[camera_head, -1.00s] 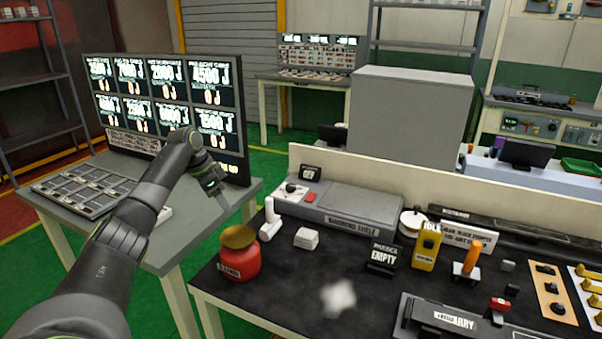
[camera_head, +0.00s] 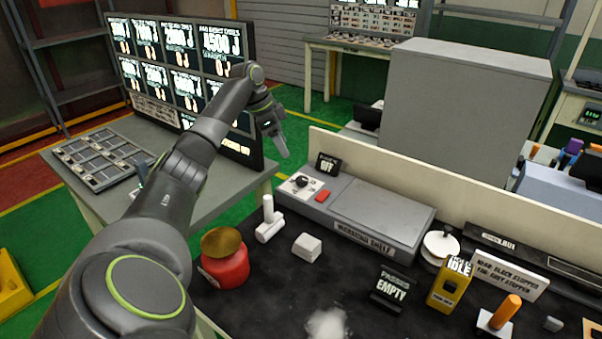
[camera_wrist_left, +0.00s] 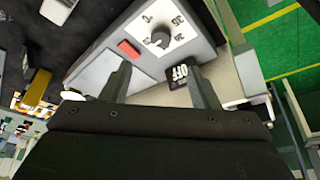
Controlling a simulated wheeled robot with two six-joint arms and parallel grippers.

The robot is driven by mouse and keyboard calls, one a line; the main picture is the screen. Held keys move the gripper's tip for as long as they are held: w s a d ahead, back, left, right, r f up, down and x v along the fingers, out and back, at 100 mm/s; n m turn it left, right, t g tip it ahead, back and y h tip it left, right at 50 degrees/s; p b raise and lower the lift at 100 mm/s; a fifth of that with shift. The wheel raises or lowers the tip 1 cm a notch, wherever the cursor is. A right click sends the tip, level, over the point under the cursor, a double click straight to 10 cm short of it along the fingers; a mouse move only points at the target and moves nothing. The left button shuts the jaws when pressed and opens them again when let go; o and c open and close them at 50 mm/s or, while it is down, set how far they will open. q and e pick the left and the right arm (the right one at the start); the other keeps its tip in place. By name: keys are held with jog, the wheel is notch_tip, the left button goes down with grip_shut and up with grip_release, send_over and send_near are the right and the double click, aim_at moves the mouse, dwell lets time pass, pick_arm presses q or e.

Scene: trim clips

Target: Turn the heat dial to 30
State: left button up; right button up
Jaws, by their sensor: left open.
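The heat dial (camera_head: 302,181) is a small dark knob on a white plate at the left end of the grey warming shelf (camera_head: 380,212). My left gripper (camera_head: 281,148) is open and empty, behind and left of the dial in the head view. In the left wrist view its two fingertips (camera_wrist_left: 162,76) are spread, with the dial beyond the gap. My right gripper is not in view.
A red button (camera_head: 323,196) sits beside the dial. A red jar (camera_head: 225,262), a white upright piece (camera_head: 269,220) and a white block (camera_head: 307,247) stand in front of the shelf. A low cream partition (camera_head: 400,185) runs behind it.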

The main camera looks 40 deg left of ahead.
aim_at(301, 179)
pick_arm(q)
jog(key=p+x, duration=0.1)
jog(key=x, duration=1.1)
jog(key=shift+w+r+p, duration=0.1)
jog(key=shift+p, duration=0.3)
jog(key=shift+w+d+f, duration=0.1)
jog(key=shift+w+f, duration=0.05)
jog(key=shift+f, duration=0.45)
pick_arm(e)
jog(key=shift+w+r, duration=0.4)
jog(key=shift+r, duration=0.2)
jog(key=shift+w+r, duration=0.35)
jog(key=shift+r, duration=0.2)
